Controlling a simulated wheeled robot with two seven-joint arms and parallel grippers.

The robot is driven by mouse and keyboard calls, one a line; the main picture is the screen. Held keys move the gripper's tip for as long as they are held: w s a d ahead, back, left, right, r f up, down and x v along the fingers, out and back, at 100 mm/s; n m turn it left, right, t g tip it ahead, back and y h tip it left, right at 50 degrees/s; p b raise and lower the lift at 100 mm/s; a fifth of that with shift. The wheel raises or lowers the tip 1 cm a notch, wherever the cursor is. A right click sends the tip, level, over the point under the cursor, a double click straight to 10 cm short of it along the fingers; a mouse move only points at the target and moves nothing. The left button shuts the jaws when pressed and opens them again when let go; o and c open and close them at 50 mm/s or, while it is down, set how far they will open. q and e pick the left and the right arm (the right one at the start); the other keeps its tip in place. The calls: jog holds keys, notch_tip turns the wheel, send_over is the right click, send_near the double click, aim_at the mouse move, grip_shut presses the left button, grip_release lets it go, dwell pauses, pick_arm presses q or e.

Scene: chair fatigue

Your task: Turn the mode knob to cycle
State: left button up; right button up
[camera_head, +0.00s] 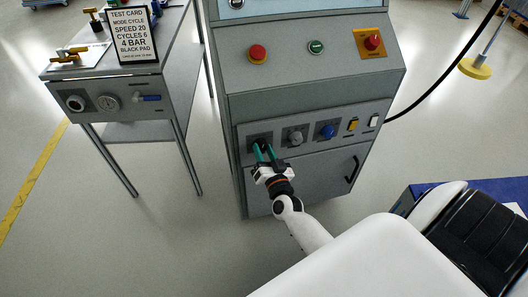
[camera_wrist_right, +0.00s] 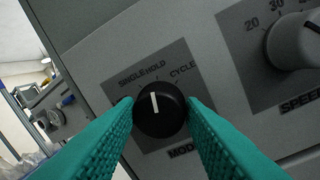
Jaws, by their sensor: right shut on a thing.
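The mode knob (camera_wrist_right: 160,110) is a round black knob with a white pointer line, on a dark plate (camera_wrist_right: 125,90) marked SINGLE, HOLD, CYCLE and MODE. The pointer line points towards HOLD, with CYCLE to its right. My right gripper (camera_wrist_right: 160,115) is shut on the knob, with one teal finger on each side of it. In the head view the right gripper (camera_head: 264,152) reaches up to the left end of the console's lower panel and partly hides the knob. My left gripper is not in view.
Right of the mode knob are the grey speed knob (camera_head: 295,137), a blue knob (camera_head: 327,131), a yellow switch (camera_head: 352,125) and a white switch (camera_head: 373,121). A red button (camera_head: 257,53) sits above. A side table (camera_head: 130,82) with a test card (camera_head: 131,35) stands left.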

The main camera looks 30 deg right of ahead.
jog(key=shift+f+m, duration=0.1)
jog(key=shift+m, duration=0.9)
jog(key=m, duration=0.3)
jog(key=shift+m+b, duration=0.3)
jog(key=shift+m, duration=0.1)
jog(key=m, duration=0.2)
jog(key=shift+m+h, duration=0.3)
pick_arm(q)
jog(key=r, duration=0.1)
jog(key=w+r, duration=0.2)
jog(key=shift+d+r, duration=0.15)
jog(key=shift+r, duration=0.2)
pick_arm(e)
jog(key=shift+f+m, duration=0.1)
jog(key=shift+m, duration=0.4)
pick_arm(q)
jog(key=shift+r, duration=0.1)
pick_arm(e)
jog(key=o, duration=1)
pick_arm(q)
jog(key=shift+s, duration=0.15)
